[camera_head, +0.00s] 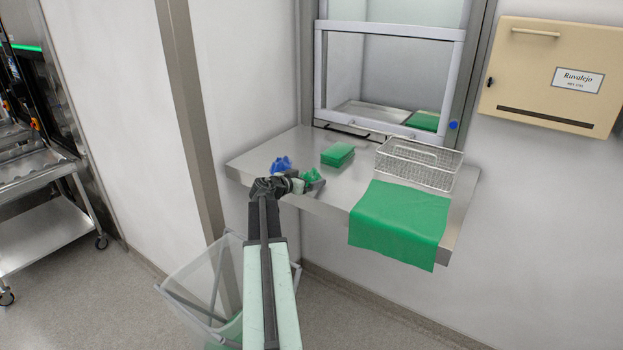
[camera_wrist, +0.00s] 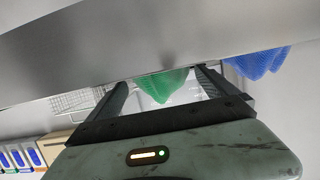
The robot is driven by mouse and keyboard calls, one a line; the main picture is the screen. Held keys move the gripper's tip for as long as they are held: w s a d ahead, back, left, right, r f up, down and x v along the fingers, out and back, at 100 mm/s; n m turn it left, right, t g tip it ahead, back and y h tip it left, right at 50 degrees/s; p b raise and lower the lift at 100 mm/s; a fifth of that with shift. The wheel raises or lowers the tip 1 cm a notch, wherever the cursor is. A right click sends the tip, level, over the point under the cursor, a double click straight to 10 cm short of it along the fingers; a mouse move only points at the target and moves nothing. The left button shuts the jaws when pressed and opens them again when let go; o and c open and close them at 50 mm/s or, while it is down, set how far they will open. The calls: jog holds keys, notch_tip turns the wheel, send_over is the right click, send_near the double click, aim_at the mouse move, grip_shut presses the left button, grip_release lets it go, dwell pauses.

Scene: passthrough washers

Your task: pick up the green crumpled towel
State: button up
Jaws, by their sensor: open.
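The green crumpled towel (camera_head: 309,174) lies on the steel shelf (camera_head: 255,163) near its front edge, partly hidden by my gripper (camera_head: 305,184). In the wrist view the towel (camera_wrist: 160,86) shows between the two dark fingers of my gripper (camera_wrist: 165,82). The fingers are open, one on each side of it. I cannot tell whether either finger touches it.
A blue crumpled cloth (camera_head: 281,163) lies close left of the towel, also in the wrist view (camera_wrist: 260,62). A green folded stack (camera_head: 338,154), a wire basket (camera_head: 420,165) and a flat green cloth (camera_head: 400,222) over the shelf edge are to the right. A clear bin (camera_head: 205,275) stands below.

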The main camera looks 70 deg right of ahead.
jog(key=c, duration=1.5)
jog(key=shift+c, duration=0.2)
jog(key=shift+r, duration=0.15)
